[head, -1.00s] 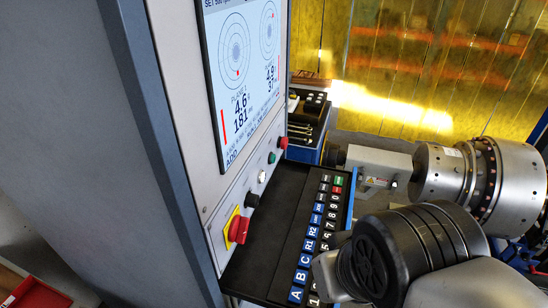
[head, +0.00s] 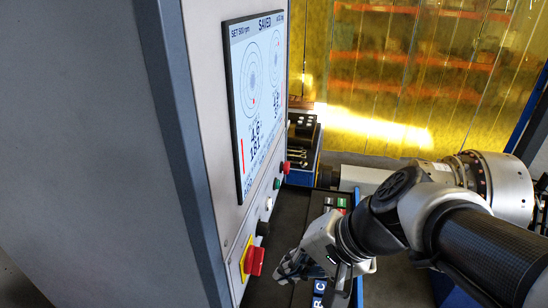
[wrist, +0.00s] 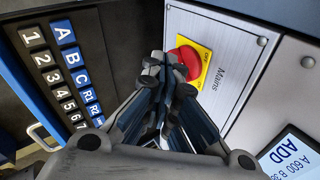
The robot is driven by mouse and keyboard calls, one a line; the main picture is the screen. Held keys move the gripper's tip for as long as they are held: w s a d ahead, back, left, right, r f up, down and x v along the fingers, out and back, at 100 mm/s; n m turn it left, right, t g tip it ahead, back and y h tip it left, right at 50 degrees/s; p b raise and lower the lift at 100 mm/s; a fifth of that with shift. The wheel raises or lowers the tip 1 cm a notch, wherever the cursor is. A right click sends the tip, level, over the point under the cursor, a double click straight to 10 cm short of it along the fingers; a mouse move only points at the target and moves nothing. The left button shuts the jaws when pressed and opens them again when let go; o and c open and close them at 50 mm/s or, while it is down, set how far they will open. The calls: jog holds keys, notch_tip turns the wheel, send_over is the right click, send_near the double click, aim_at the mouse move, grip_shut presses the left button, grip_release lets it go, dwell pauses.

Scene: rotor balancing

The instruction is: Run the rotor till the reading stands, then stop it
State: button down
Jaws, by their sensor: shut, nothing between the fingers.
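The grey rotor (head: 505,185) lies at the right in the head view, partly behind my arm; I cannot tell whether it turns. The screen (head: 258,100) on the panel shows "SAVED", "SET 500 rpm" and two round plots; its small figures are hard to read. On the panel below it are a red button (head: 285,167), a green button (head: 277,183) and a red mains switch (head: 255,262) on a yellow plate. My gripper (head: 285,272) is shut and empty over the key shelf, beside the panel. In the wrist view the fingertips (wrist: 158,65) overlap the mains switch (wrist: 188,62); contact is unclear.
The key shelf (head: 275,225) juts out below the panel, its keys (wrist: 62,75) partly hidden by my arm. A black knob (head: 262,228) and a white lamp (head: 268,203) sit above the mains switch. A tool stand (head: 303,145) and a yellow curtain (head: 400,60) are behind.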

jog(key=w+m+t+y, duration=0.1)
jog(key=w+m+y, duration=0.1)
jog(key=w+m, duration=0.35)
jog(key=m+t+y, duration=0.1)
jog(key=m+t, duration=0.4)
jog(key=m, duration=0.3)
send_near(277, 184)
notch_tip(277, 184, down, 3)
jog(key=s, duration=0.2)
jog(key=w+d+f+m+t, duration=0.1)
jog(key=d, duration=0.1)
jog(key=w+d+m+t+h, duration=0.1)
jog(key=w+d+m, duration=0.1)
jog(key=d, duration=0.1)
jog(key=w+d+f+m+t+h, duration=0.1)
jog(key=w+d, duration=0.1)
jog(key=shift+d+f+m, duration=0.15)
jog(key=shift+f+m, duration=0.2)
jog(key=w+a, duration=0.2)
jog(key=a, duration=0.6)
jog(key=shift+w+a+b, duration=0.25)
jog(key=shift+w+b, duration=0.05)
jog(key=shift+b, duration=0.15)
jog(key=shift+a, duration=0.1)
jog(key=shift+w+a+b, duration=0.15)
jog(key=shift+a+b, duration=0.15)
jog(key=shift+b, duration=0.1)
